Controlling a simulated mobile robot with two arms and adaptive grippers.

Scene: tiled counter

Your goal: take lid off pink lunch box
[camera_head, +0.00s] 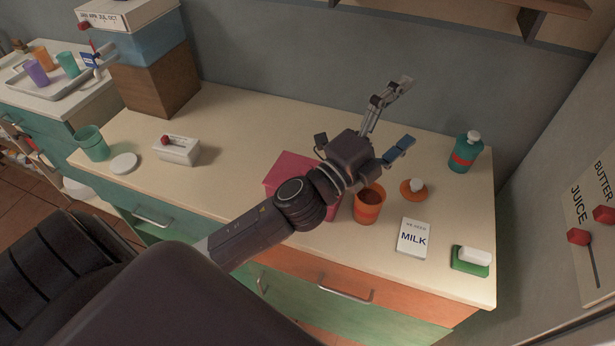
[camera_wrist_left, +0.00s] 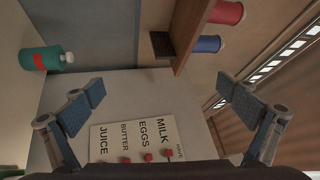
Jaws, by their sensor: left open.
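The pink lunch box (camera_head: 287,168) sits on the counter near its middle. My left forearm and wrist pass in front of it and hide much of it, so I cannot tell its lid from its body. My left gripper (camera_head: 406,113) is open and empty, raised above the counter to the right of the box, with its fingers pointing right. In the left wrist view the gripper (camera_wrist_left: 162,90) has its two fingers wide apart with nothing between them. The pink lunch box is not in that view. My right gripper is not in view.
On the left are a white box (camera_head: 178,151) and a teal cup (camera_head: 92,143). The left-middle counter is clear.

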